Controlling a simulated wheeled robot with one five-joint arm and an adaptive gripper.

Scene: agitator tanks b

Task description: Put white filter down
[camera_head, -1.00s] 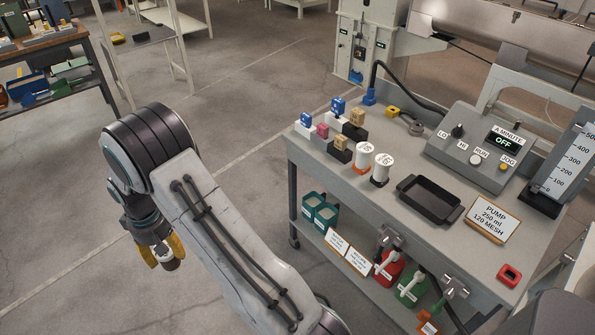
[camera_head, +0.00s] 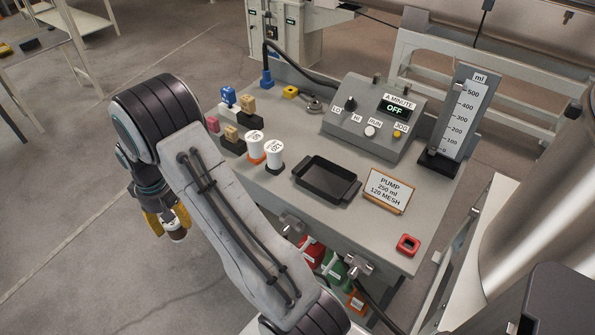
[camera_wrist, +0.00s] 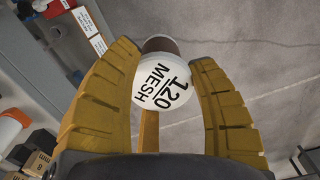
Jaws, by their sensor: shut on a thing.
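My gripper (camera_head: 166,222) hangs over the floor to the left of the bench, shut on the white filter (camera_head: 177,236). In the wrist view the yellow fingers of my gripper (camera_wrist: 172,95) lie on both sides of the white filter (camera_wrist: 155,72). Its round white end reads 120 MESH, and a brown part shows beyond it. Two other white filters stand upright on the bench, one with an orange base (camera_head: 256,142) and one with a black base (camera_head: 274,150). Their labels are too small to read surely.
The grey bench (camera_head: 325,222) holds a black tray (camera_head: 322,180), a sign reading PUMP 250 ml 120 MESH (camera_head: 388,190), a control box (camera_head: 366,129) showing OFF, a measuring scale (camera_head: 462,120) and a red square piece (camera_head: 408,244). Small blocks (camera_head: 237,112) stand at its left end.

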